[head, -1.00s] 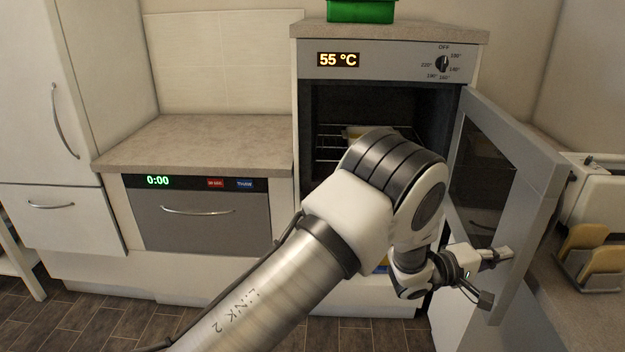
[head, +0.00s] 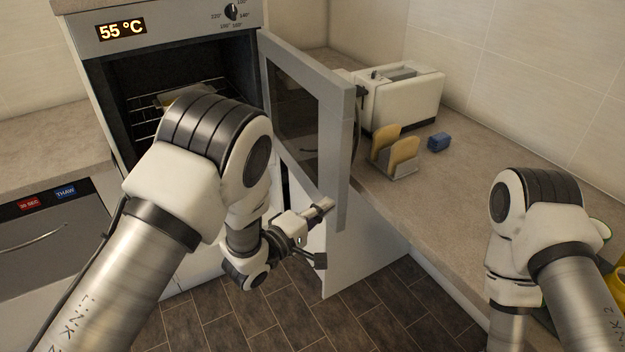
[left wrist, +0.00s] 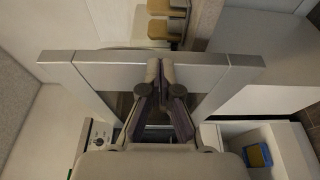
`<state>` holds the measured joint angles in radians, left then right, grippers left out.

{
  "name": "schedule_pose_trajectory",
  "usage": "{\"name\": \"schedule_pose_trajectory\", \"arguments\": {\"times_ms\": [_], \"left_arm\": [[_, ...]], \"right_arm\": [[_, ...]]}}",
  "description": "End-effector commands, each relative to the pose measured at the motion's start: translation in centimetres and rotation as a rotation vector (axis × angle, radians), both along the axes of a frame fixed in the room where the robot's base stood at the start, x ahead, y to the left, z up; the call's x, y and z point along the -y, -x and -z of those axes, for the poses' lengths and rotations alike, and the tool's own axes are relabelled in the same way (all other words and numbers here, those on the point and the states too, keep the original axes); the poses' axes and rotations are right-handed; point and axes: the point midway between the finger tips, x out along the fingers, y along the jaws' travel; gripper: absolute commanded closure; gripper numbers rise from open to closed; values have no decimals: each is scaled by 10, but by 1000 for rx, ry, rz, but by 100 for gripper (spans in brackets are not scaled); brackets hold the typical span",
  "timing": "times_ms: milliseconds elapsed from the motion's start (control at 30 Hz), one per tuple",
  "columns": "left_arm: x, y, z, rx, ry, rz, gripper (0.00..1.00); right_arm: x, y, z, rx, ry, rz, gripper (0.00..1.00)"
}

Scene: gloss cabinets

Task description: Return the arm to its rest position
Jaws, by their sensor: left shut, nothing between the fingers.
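My left arm reaches in from the left in front of the open oven (head: 190,75). My left gripper (head: 326,206) is shut and empty, beside the lower part of the open oven door (head: 338,130). In the left wrist view its closed fingertips (left wrist: 160,72) overlap the door's frame (left wrist: 100,72); I cannot tell whether they touch it. My right arm (head: 560,240) shows at the right, over the counter side; its gripper is out of view.
The counter (head: 440,190) at the right holds a white toaster (head: 400,100), a rack with bread slices (head: 392,150) and a small blue item (head: 439,142). An open drawer (left wrist: 235,133) with a blue and yellow item (left wrist: 258,156) shows in the left wrist view. Floor (head: 370,300) is clear.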

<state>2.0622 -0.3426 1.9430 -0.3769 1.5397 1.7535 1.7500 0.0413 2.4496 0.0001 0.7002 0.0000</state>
Motion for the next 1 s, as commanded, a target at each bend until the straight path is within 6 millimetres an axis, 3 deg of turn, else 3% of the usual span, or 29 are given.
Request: {"name": "schedule_pose_trajectory", "arguments": {"times_ms": [167, 267, 367, 467, 567, 667, 733, 800, 900, 1000], "left_arm": [[2, 8, 0, 1, 1, -2, 100], [-3, 10, 13, -24, 6, -12, 100], [-35, 17, 47, -112, 26, -81, 100], [-85, 42, 103, -273, -19, -210, 100], [-135, 88, 165, -431, -235, -304, 100], [-178, 152, 215, -589, -521, -304, 100], [-202, 206, 241, -701, -742, -226, 100], [-221, 265, 256, -800, -969, -66, 100], [-233, 329, 258, -848, -1226, 256, 100], [-236, 357, 257, -807, -1361, 517, 100]], "right_arm": [[0, 0, -4, -1, 0, -1, 60], [0, 0, -3, -1, 0, -2, 60], [0, 0, -3, -1, 0, -1, 60], [0, 0, -3, -1, 0, -1, 60], [0, 0, -4, -1, 0, -1, 60], [0, 0, -4, 0, 0, -2, 60], [0, 0, -4, -1, 0, -2, 60], [0, 0, -4, -1, 0, -1, 60], [0, 0, -4, -1, 0, -1, 60], [0, 0, -4, -1, 0, -1, 60]]}}
